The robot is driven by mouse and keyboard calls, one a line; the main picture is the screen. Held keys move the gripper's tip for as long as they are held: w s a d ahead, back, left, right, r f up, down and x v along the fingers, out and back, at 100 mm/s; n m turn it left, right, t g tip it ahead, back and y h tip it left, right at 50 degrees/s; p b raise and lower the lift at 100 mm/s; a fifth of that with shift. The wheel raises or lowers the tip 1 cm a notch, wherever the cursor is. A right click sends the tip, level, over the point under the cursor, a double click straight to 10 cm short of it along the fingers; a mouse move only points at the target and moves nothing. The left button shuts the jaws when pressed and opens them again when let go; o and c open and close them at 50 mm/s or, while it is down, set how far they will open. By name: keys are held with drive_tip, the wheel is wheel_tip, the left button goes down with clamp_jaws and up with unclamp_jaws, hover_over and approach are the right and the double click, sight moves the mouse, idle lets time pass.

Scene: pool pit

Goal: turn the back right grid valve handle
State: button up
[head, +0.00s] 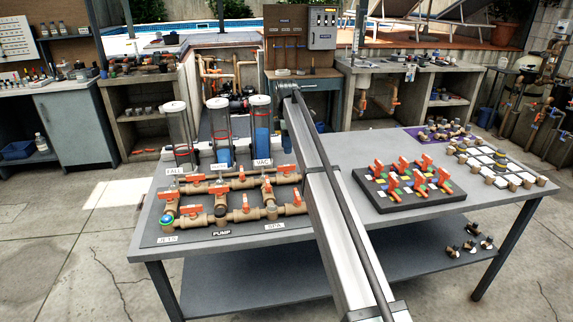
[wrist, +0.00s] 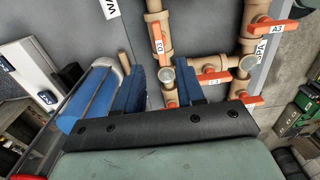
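A grid of tan pipes (head: 240,214) with several orange valve handles lies on the left of the table. Its back right handle (head: 286,169) shows in the head view, close to the left of my arm. In the wrist view an orange handle tagged D3 (wrist: 157,34) lies along a pipe, and others tagged A3 (wrist: 285,31) and C3 (wrist: 214,80) lie to its right. I cannot tell which tag the back right handle bears. My gripper (wrist: 160,85) is open in the wrist view, its blue fingers apart, with pipe and some orange visible between them. The head view does not show its fingers clearly.
Clear cylinders, two with blue inside (head: 262,125), stand behind the pipes; a blue cylinder (wrist: 85,100) is close left of my fingers. A black board with orange handles (head: 405,190) and a white grid tray (head: 497,165) occupy the right. Bare tabletop (head: 350,150) lies between.

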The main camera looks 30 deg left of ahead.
sight(287, 169)
wheel_tip(287, 169, down, 8)
drive_tip(key=shift+f, duration=0.25)
drive_tip(key=shift+c, duration=0.3)
clamp_jaws()
